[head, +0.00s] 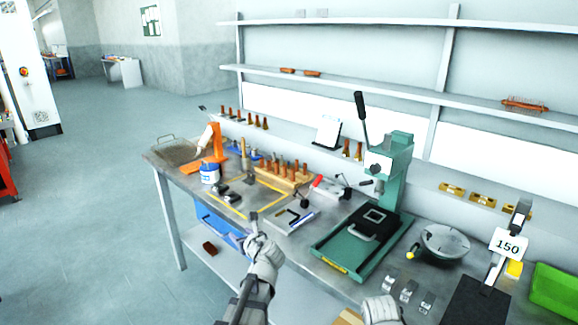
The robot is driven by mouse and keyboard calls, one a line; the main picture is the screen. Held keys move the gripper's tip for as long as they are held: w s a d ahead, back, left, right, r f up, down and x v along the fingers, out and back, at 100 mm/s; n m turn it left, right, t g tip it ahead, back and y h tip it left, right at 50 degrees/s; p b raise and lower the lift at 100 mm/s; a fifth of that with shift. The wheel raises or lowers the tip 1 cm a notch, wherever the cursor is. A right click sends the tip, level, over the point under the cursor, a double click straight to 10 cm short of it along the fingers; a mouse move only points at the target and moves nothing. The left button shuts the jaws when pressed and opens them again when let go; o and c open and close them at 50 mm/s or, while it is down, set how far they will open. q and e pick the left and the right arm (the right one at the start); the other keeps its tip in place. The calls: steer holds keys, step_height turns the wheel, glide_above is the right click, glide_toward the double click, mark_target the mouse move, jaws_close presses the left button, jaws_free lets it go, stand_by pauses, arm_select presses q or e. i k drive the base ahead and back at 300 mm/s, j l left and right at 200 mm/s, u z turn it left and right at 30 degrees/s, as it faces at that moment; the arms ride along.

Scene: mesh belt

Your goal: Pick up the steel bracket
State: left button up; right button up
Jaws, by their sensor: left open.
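Small shiny angled metal pieces stand in a row at the front right of the bench; the nearest in the row (427,303), the middle one (408,291) and the left one (389,284) look like steel brackets, but I cannot tell which one is meant. Two dark metal pieces (226,193) also lie inside a yellow outline farther left. My left gripper (257,222) is open and empty over the front edge of the bench, apart from all of these. My right arm shows only as a pale link at the bottom; its gripper is out of sight.
A green press (393,165) with a dark plate stands mid-bench. Around it are a round turntable (445,242), a "150" display (508,246), a green bin (556,290), a wooden block with copper-coloured pegs (283,178) and a blue-white jar (210,173). Shelves line the wall.

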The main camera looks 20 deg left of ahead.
mark_target(250, 179)
steer(key=i+j+z, duration=0.15)
steer(key=j+z, duration=0.15)
steer(key=j, duration=0.4)
steer(key=j+z, duration=0.35)
steer(key=j, duration=0.4)
steer(key=j+z, duration=0.3)
steer(key=j, duration=0.45)
steer(key=k+j+z, duration=0.1)
steer(key=j+z, duration=0.2)
steer(key=j, duration=0.45)
steer(key=k+j+z, duration=0.3)
steer(key=j, duration=0.4)
steer(key=k+j+z, duration=0.15)
steer(key=j+z, duration=0.2)
steer(key=j, duration=0.35)
steer(key=k+j+z, duration=0.3)
steer(key=j, duration=0.3)
steer(key=k+j+z, duration=0.3)
steer(key=k+j, duration=0.1)
steer(key=j, duration=0.1)
